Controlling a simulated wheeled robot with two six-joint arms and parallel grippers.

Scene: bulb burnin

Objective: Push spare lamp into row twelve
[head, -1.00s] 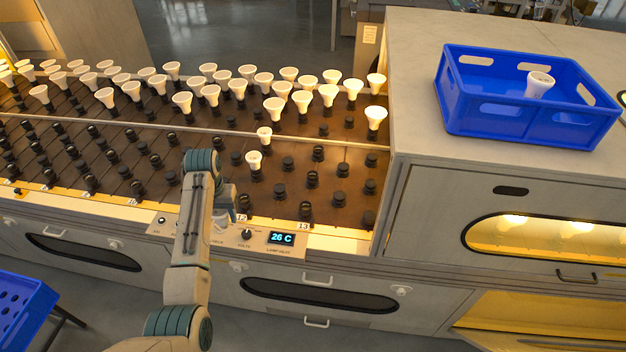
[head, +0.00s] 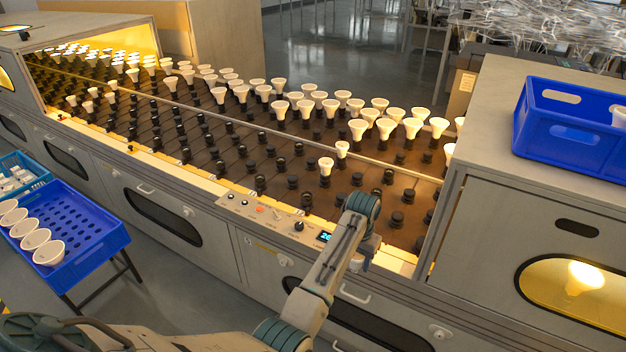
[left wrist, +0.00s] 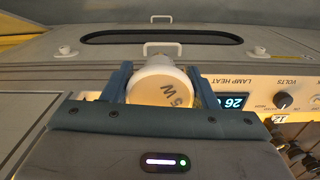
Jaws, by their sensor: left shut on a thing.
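My left gripper (head: 367,250) hangs over the front edge of the burn-in bench, right of the display. It is shut on a white lamp (left wrist: 158,88), whose round face with "W" printed on it shows between the two fingers in the left wrist view. In the head view the lamp is mostly hidden by the gripper. Two lit lamps (head: 326,165) (head: 342,149) stand in sockets behind the gripper. Empty black sockets (head: 397,219) lie around it. My right gripper is not in view.
Rows of lit lamps (head: 357,130) fill the back of the bench. A blue crate (head: 560,138) sits on the cabinet at right. A blue perforated tray (head: 95,245) with several lamps stands at left. The lamp heat display (left wrist: 236,102) is close to the gripper.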

